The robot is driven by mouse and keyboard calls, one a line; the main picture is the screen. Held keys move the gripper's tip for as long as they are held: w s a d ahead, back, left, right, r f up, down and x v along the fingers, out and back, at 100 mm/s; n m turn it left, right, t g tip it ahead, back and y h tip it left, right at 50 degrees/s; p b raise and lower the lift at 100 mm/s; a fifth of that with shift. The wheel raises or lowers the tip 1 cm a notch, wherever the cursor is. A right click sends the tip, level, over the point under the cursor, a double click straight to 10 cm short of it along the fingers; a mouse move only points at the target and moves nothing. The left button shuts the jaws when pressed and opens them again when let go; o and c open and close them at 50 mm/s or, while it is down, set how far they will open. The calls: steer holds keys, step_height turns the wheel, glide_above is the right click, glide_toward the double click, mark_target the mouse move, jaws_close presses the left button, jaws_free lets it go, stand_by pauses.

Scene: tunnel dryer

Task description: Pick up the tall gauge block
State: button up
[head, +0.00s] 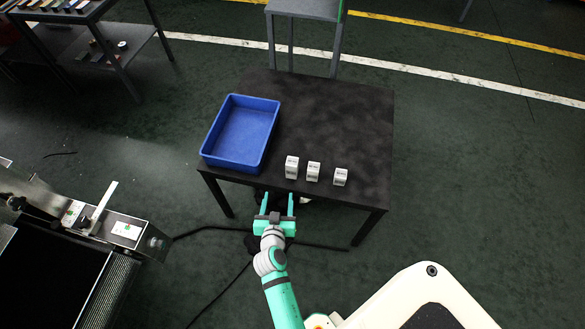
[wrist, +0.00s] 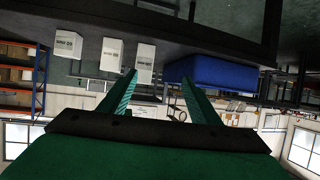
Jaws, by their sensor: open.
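Three white blocks with dark markings stand in a row near the front edge of the black table. The tall gauge block (head: 292,166) is the leftmost in the head view, closest to the blue bin. In the upside-down wrist view, the tall block (wrist: 145,64) is the rightmost, close to the left fingertip. The middle block (head: 313,171) is a little shorter, and the short block (head: 340,177) is at the right. My gripper (head: 279,203) is open and empty, in front of the table edge, slightly left of the tall block and apart from it.
The open blue bin (head: 207,160) looks empty and stands on the table's left side. The black table (head: 350,115) is clear behind and right of the blocks. A grey stand (head: 305,8) is behind it, and a machine (head: 120,230) is at lower left.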

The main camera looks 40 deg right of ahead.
steer(key=m+g+h, duration=0.1)
steer(key=m, duration=0.1)
glide_toward(291, 168)
steer(key=f, duration=0.2)
steer(key=shift+h, duration=0.4)
steer(key=x, duration=0.6)
steer(key=shift+w+r, duration=0.2)
steer(key=shift+r, duration=0.1)
steer(key=shift+x, duration=2.95)
steer(key=shift+w+r, duration=0.1)
steer(key=shift+r, duration=0.1)
jaws_close()
